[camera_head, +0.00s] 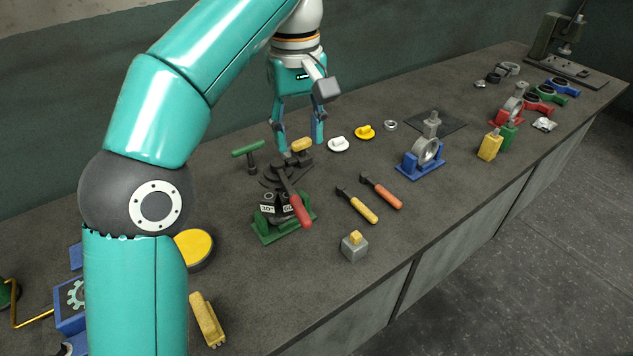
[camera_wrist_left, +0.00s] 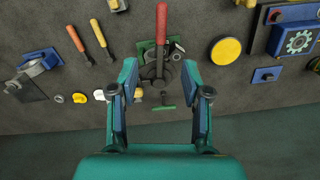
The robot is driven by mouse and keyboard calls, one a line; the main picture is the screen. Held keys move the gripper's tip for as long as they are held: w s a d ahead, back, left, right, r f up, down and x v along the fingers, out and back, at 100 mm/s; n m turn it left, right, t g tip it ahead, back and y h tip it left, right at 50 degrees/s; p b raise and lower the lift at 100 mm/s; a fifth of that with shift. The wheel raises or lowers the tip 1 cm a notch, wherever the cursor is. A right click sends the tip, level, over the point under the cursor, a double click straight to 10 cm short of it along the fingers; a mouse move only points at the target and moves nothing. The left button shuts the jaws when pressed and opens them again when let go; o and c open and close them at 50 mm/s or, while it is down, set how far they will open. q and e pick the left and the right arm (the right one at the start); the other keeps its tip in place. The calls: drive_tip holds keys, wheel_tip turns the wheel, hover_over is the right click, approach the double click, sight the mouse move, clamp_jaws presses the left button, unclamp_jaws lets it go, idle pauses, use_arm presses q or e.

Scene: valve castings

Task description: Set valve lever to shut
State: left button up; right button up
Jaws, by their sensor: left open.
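The valve (camera_head: 284,222) has a green base and stands on the bench in the middle of the head view. Its dark lever with a red handle (camera_head: 300,210) points toward the bench's front edge, near small white number tags. In the left wrist view the red handle (camera_wrist_left: 161,24) points up the picture, and the lever's pivot lies between the finger lines. My left gripper (camera_head: 301,138) is open and empty, above the bench on the far side of the valve. Its spread fingers also show in the wrist view (camera_wrist_left: 160,78), apart from the lever. My right gripper is not in view.
A green T-handle (camera_head: 247,151) and a yellow-topped part (camera_head: 302,145) stand near the gripper. Yellow-handled (camera_head: 358,206) and orange-handled (camera_head: 382,191) tools lie right of the valve. A grey block (camera_head: 354,248) sits near the front edge. A blue-based casting (camera_head: 421,165) stands farther right.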

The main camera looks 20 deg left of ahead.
use_arm(q)
drive_tip(key=b, duration=0.3)
hover_over(301, 208)
wheel_tip(301, 208, down, 6)
drive_tip(key=r, duration=0.1)
wheel_tip(301, 208, down, 11)
drive_tip(key=b, duration=0.2)
drive_tip(key=shift+r+b, duration=0.1)
drive_tip(key=shift+b, duration=0.25)
drive_tip(key=shift+f, duration=0.45)
